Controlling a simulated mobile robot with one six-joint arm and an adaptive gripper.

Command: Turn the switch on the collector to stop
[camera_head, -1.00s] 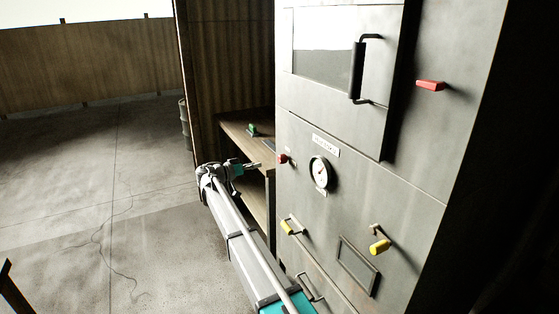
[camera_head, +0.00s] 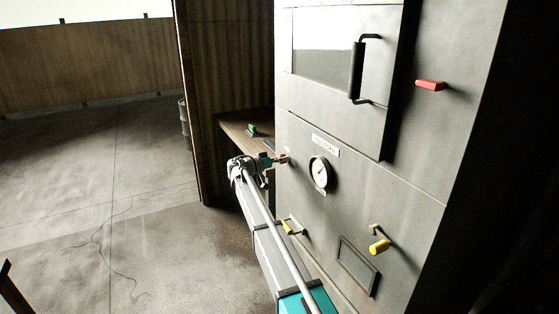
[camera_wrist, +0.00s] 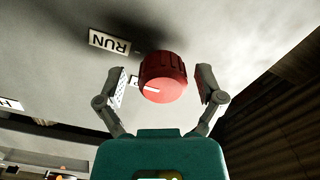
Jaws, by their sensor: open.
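The collector is a large grey metal cabinet (camera_head: 300,225) on the right in the head view. Its switch, a round red ribbed knob (camera_wrist: 162,77), is large in the wrist view, with a white line on the lower left of its face. A RUN label (camera_wrist: 109,41) appears upside down at the knob's upper left. A second label (camera_wrist: 134,81) is mostly hidden behind the left finger and knob. My gripper (camera_wrist: 161,86) is open, with one finger on each side of the knob and visible gaps. In the head view my gripper (camera_head: 274,161) is at the cabinet's left edge.
A round gauge (camera_head: 320,173) is right of the switch. Yellow handles (camera_head: 379,246), a red handle (camera_head: 430,85) and a black door handle (camera_head: 356,72) stick out from the cabinet. A wooden shelf (camera_head: 236,130) stands behind my arm. The floor at left is clear.

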